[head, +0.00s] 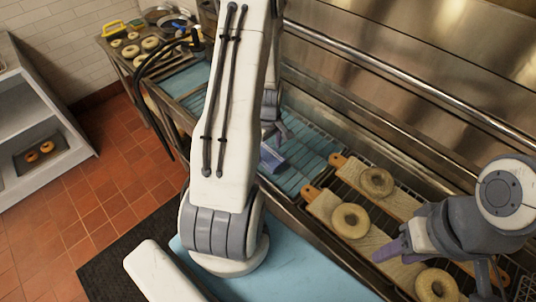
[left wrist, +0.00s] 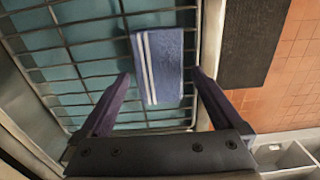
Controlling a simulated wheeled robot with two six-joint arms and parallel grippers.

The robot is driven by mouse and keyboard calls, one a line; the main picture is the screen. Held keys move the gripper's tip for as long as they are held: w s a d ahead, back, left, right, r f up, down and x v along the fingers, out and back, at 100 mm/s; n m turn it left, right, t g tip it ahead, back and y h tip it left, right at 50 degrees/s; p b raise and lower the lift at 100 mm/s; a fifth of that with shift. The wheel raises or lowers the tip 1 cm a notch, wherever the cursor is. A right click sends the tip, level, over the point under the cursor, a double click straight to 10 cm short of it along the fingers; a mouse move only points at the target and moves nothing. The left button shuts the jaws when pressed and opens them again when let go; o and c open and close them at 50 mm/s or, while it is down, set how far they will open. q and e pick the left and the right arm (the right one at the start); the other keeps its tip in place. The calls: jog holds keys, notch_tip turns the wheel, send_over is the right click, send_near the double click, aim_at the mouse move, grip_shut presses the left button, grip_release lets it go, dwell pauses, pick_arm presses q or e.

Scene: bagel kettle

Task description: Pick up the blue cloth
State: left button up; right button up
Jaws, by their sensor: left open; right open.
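The blue cloth (left wrist: 166,58) with white stripes lies folded on a wire rack in the left wrist view. In the head view the cloth (head: 272,157) shows as a small blue patch beside my left arm. My left gripper (left wrist: 161,74) is open and empty; its two purple fingers point toward the cloth, one on either side in the picture. In the head view my left gripper (head: 280,132) is mostly hidden by my own arm. My right gripper (head: 392,248) is open at the lower right, near the bagel boards.
Wooden boards (head: 322,206) with bagels (head: 351,220) lie on the rack at right. A steel wall (head: 420,60) rises behind. A black mat (head: 110,265) lies on the tiled floor (head: 125,170). More bagels (head: 130,51) sit at the far left end of the counter.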

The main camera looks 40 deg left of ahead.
pick_arm(q)
jog(key=shift+f, duration=1.25)
jog(key=c, duration=1.2)
jog(key=shift+r, duration=0.15)
jog(key=shift+w+r, duration=0.1)
jog(key=shift+r, duration=0.35)
jog(key=r+b, duration=0.1)
jog(key=d+r, duration=0.1)
jog(key=r, duration=0.1)
jog(key=shift+r+b, duration=0.2)
jog(key=shift+b, duration=0.2)
jog(key=d+r, duration=0.2)
jog(key=d, duration=0.1)
jog(key=d+r+b, duration=0.1)
jog(key=d+r, duration=0.1)
jog(key=d, duration=0.2)
jog(key=s+d+r+b, duration=0.1)
jog(key=d+r, duration=0.1)
jog(key=d, duration=0.1)
jog(key=shift+d+r, duration=0.25)
jog(key=shift+d, duration=0.05)
